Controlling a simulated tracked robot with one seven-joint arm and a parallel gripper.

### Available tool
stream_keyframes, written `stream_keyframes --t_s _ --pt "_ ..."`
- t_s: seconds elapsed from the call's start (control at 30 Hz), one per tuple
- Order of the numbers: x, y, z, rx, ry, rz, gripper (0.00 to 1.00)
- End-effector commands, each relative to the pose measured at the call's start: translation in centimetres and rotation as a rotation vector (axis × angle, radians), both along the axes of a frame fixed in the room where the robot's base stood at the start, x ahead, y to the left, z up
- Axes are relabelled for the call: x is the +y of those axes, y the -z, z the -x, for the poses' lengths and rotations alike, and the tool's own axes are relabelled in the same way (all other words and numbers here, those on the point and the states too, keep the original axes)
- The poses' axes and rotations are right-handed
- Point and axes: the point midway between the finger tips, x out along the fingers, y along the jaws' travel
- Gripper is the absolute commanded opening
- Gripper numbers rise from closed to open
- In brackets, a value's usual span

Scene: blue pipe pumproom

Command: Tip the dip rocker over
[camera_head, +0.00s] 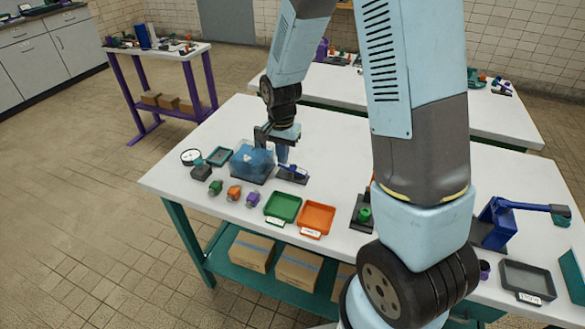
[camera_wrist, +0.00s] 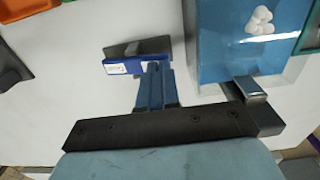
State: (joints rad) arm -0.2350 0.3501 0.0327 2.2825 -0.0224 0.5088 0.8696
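The dip rocker (camera_head: 292,174) appears to be the small blue and white bar on a dark base, just right of the clear blue tank. In the wrist view it is a blue bar with a white label (camera_wrist: 135,64) on a dark block. My gripper (camera_head: 282,160) points down beside the tank, close to the bar's near left end. In the wrist view my blue fingers (camera_wrist: 155,68) are together with nothing seen between them. Their tips overlap the bar's right part; I cannot tell whether they touch it. The bar's tilt is unclear.
The blue tank (camera_head: 252,163), holding white lumps (camera_wrist: 260,20), stands close to my gripper. Green (camera_head: 283,207) and orange (camera_head: 317,218) trays and small coloured knobs (camera_head: 234,193) lie towards the table's front. A round gauge (camera_head: 190,157) is at left. White tabletop behind is clear.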

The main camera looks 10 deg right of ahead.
Motion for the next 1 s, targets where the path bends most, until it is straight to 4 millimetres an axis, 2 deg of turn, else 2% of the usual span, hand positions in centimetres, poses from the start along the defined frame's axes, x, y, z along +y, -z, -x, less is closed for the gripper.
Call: stream_keyframes --t_s 0.57,1.0 --pt "-0.1 1.7 0.0 0.001 0.001 0.0 0.0" --pt "-0.1 1.8 0.0 0.001 0.002 0.0 0.0"
